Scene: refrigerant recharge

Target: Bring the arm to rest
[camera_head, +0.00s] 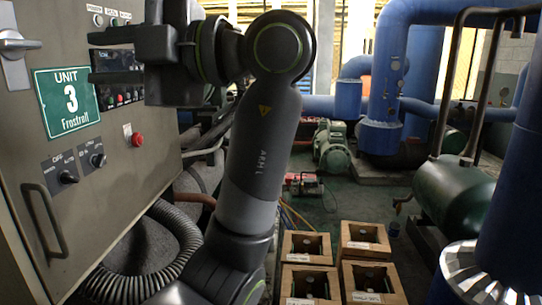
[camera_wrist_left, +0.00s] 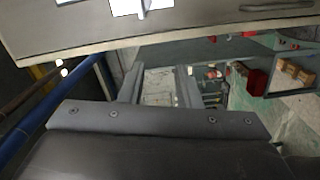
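My left arm (camera_head: 262,130) rises from the bottom of the head view and bends left at the top. My left gripper (camera_head: 98,57) is in front of the grey control cabinet (camera_head: 110,190), close to its upper panel of buttons. Its two fingers are apart with nothing seen between them. In the left wrist view the gripper (camera_wrist_left: 158,84) also shows two spaced fingers, with the floor visible between them. I cannot tell whether the gripper touches the cabinet. My right gripper is in neither view.
A ribbed hose (camera_head: 180,235) runs beside my arm. Several wooden crates (camera_head: 364,232) stand at lower right. Blue pipes (camera_head: 384,75) and a green tank (camera_head: 455,195) stand behind.

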